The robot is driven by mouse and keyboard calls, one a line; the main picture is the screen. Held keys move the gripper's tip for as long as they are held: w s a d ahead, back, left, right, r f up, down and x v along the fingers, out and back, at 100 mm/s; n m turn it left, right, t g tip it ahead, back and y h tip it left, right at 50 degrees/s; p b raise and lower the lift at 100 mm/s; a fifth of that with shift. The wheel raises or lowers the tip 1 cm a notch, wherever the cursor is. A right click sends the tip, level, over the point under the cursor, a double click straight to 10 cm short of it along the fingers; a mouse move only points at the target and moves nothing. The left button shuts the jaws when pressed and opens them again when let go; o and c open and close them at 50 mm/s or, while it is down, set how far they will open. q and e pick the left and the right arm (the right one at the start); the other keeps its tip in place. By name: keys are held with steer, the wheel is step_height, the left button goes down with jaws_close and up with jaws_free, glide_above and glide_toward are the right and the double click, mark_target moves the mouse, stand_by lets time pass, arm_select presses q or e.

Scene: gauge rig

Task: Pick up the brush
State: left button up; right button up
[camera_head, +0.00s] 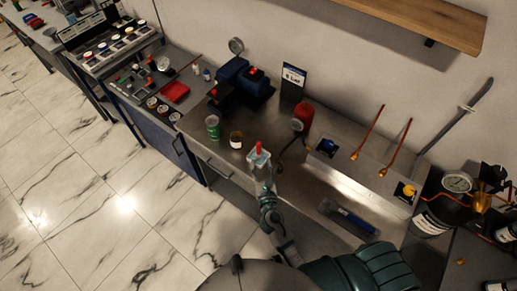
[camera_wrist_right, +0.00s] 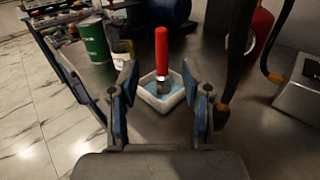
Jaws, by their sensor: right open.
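The brush (camera_head: 259,148) has a red handle and stands upright in a small white square dish (camera_head: 257,160) on the metal workbench. In the right wrist view, the brush (camera_wrist_right: 161,50) stands in the dish (camera_wrist_right: 146,101), which has blue inside; the brush's lower end is partly hidden by the dish. My right gripper (camera_head: 266,178) is just in front of the dish. In the right wrist view, my right gripper (camera_wrist_right: 160,76) is open, with its fingers on either side of the dish and brush line, holding nothing. My left gripper is not in view.
A green can (camera_head: 213,128) and a dark-yellow jar (camera_head: 236,140) stand left of the dish. A red cylinder (camera_head: 304,117) with a gauge and a dark hose is to the right. A blue-handled tool (camera_head: 347,217) lies at the bench's front right.

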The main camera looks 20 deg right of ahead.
mark_target(258, 146)
steer(key=w, duration=0.3)
steer(key=shift+w+d, duration=0.3)
steer(key=shift+w, duration=0.1)
steer(key=w, duration=0.3)
steer(key=w+p, duration=0.1)
steer(key=w, duration=0.1)
steer(key=shift+d+r, duration=0.15)
steer(key=shift+r, duration=0.15)
steer(key=shift+w+d, duration=0.15)
steer(key=shift+w, duration=0.1)
steer(key=shift+s+d, duration=0.1)
steer(key=shift+c, duration=1.1)
jaws_close()
